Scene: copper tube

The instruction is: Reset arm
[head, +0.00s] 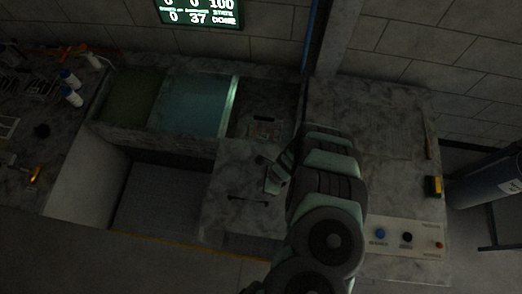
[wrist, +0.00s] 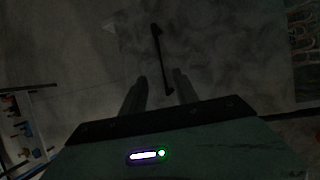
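My gripper (head: 272,178) hangs over the grey stone-like worktop (head: 225,170) near the middle of the head view. In the wrist view, its two fingers (wrist: 160,92) stand apart with nothing held between them. A thin dark bar or slot (wrist: 160,60) shows beyond the fingertips; a similar dark mark (head: 248,198) lies left of the gripper in the head view. I cannot tell how far the fingers are above it. My arm covers part of the worktop. No copper tube is clearly seen.
Two tanks, green (head: 130,95) and blue (head: 195,103), lie left of my arm. A button panel (head: 405,245) and a yellow-black box (head: 434,187) are on the right. A dark cylinder (head: 485,187) stands far right. White bottles (head: 70,88) sit at left. A lit screen (head: 198,12) hangs behind.

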